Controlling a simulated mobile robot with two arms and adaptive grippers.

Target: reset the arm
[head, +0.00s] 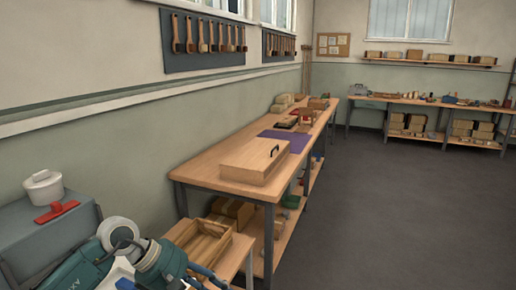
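Part of one of my arms (130,255) shows at the bottom left, with teal and pale grey rounded links. It is bent close to the camera, and the bottom edge of the picture cuts it off. I see no fingertips of either gripper. I cannot tell whether anything is held.
A wooden workbench (225,172) runs along the left wall, with a handled wooden box (240,160) and a purple mat (287,139). A low table with a wooden tray (203,243) stands beside my arm. A grey cabinet (40,235) is at left. Open floor (400,215) lies right.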

